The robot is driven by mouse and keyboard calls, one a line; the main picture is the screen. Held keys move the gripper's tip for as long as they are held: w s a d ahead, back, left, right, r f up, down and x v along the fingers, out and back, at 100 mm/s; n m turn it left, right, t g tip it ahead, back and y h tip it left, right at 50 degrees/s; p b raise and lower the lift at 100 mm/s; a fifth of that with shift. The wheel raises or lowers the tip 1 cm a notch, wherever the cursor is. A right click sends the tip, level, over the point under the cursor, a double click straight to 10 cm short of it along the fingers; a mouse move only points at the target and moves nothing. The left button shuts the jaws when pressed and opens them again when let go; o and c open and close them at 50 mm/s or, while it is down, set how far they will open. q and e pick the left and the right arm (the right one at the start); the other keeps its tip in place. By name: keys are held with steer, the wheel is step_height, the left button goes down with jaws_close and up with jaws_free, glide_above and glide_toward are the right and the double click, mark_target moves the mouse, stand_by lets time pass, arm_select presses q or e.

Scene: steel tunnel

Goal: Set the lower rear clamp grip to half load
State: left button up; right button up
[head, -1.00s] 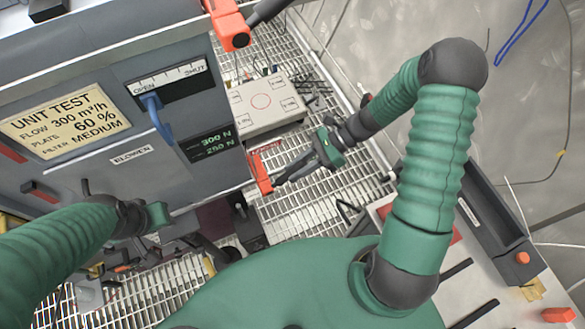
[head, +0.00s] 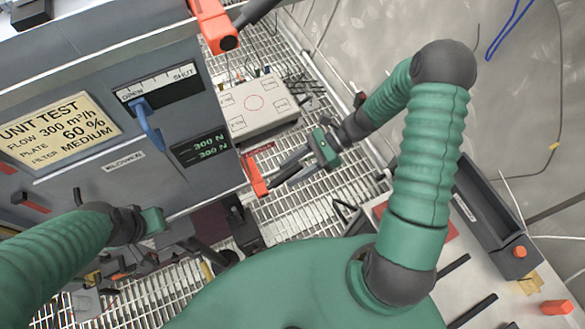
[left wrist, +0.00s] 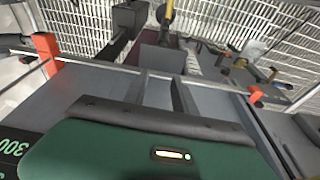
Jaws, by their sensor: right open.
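The lower rear clamp grip (head: 254,176) is an orange-red bar at the near right corner of the grey test unit, just right of the display. It seems to show in the left wrist view (left wrist: 46,52) too. The display (head: 201,147) reads 300 N above 300 N. My right gripper (head: 276,181) is open, its dark fingertips close beside the grip's lower end; I cannot tell whether they touch it. My left gripper (head: 172,230) is below the unit's front face, its fingers unclear. Its green body (left wrist: 140,145) fills the lower left wrist view.
Another orange clamp (head: 214,25) is at the unit's far corner, and a red handle (head: 31,203) at its left. A blue lever (head: 148,125) sits by OPEN. A pale box (head: 262,104) stands on the grating. A grey tray (head: 492,210) is at right.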

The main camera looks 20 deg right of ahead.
steer(key=v, duration=1.6)
steer(key=shift+d+p, duration=0.4)
steer(key=shift+d, duration=0.05)
steer(key=shift+w, duration=0.1)
